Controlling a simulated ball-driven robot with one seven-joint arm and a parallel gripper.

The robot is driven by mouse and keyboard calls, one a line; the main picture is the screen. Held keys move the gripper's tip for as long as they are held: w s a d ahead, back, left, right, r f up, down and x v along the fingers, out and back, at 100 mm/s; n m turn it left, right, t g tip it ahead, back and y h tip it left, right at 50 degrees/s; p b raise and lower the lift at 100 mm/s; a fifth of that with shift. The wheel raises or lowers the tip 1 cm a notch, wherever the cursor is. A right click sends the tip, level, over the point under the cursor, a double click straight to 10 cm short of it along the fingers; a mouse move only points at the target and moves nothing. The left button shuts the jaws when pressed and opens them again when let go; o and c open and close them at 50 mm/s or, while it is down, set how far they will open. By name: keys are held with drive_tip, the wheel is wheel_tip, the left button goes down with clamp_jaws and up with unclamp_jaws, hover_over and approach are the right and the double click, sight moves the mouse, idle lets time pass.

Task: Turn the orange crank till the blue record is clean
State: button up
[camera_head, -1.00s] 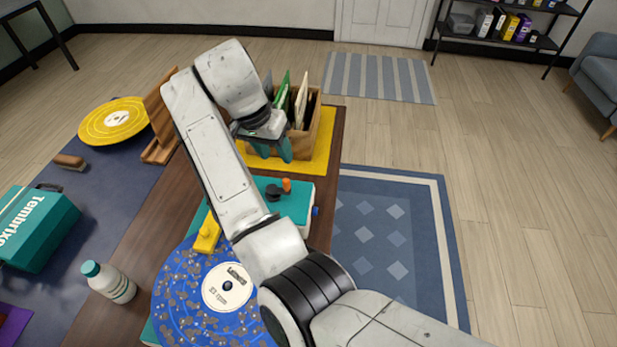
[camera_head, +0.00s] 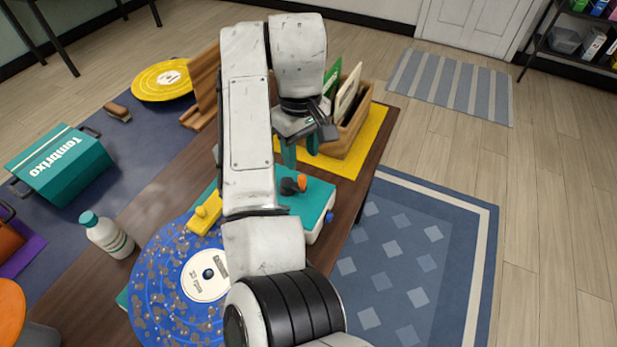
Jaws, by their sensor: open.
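The blue record (camera_head: 170,285) lies flat on a teal machine (camera_head: 314,205) at the table's near side. Grey-brown specks of dirt cover much of its blue surface, and its label is cream. My arm hides its right part. The orange crank (camera_head: 301,182) is a small orange knob beside a dark hub on top of the machine's far end. My gripper (camera_head: 301,152), with teal fingers pointing down, is open and empty above and just beyond the crank, apart from it. A yellow block (camera_head: 205,214) sits at the record's far edge.
A wooden crate (camera_head: 349,137) with sleeves stands on a yellow mat (camera_head: 378,122) behind my gripper. A white bottle (camera_head: 108,236) stands left of the record. A wooden rack (camera_head: 203,85), a yellow record (camera_head: 162,79) and a teal case (camera_head: 62,165) are further left.

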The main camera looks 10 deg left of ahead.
sight(302, 176)
wheel_tip(302, 176, down, 9)
drive_tip(key=shift+r, duration=0.15)
idle(0.4)
clamp_jaws()
